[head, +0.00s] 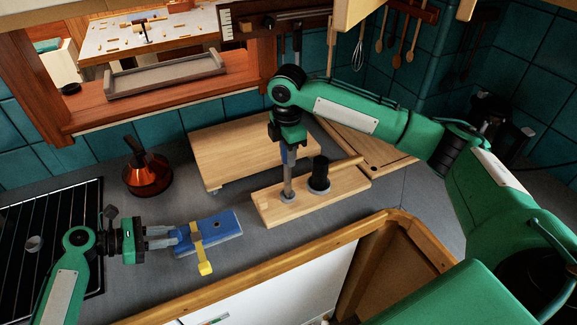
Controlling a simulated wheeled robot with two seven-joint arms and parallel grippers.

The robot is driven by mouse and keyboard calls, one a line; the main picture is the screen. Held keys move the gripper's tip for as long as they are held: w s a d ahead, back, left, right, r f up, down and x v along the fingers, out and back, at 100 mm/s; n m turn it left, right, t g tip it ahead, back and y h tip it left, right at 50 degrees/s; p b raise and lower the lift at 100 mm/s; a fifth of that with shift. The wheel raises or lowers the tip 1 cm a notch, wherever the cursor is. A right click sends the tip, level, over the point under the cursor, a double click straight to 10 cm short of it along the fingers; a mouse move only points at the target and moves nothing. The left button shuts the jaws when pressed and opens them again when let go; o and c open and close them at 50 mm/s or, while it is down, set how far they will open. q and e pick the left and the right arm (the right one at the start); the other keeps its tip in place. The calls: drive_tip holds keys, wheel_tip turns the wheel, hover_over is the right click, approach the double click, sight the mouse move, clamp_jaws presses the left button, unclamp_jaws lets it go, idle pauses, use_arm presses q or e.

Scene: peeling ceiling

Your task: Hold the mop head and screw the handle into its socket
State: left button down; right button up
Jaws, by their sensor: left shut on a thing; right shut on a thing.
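The mop head (222,227) is a flat blue block with a yellow strap across it, low over or on the grey counter at centre left. My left gripper (174,237) is shut on its left end. The handle (288,182) is a slim grey rod standing upright. Its lower end is at a grey ring on a wooden board. My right gripper (288,156) points down and is shut on the handle above the board. The gripper and wrist hide part of the rod. I cannot make out the socket on the mop head.
The wooden board (262,207) also carries a black upright cylinder (319,174). A raised wooden board (222,150) lies behind, and a copper pot (147,178) stands left. A dark rack (45,215) is at far left. The counter's wooden front edge (275,258) runs close by.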

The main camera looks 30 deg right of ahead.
drive_tip(key=shift+r, duration=2.7)
drive_tip(key=shift+a, duration=0.15)
drive_tip(key=a+r+n, duration=0.1)
drive_tip(key=a+n, duration=0.2)
drive_tip(key=a, duration=0.8)
drive_tip(key=s+a+r+n, duration=0.1)
drive_tip(key=a+n, duration=0.2)
drive_tip(key=a, duration=0.7)
drive_tip(key=shift+a+r, duration=0.35)
drive_tip(key=shift+s+f, duration=0.1)
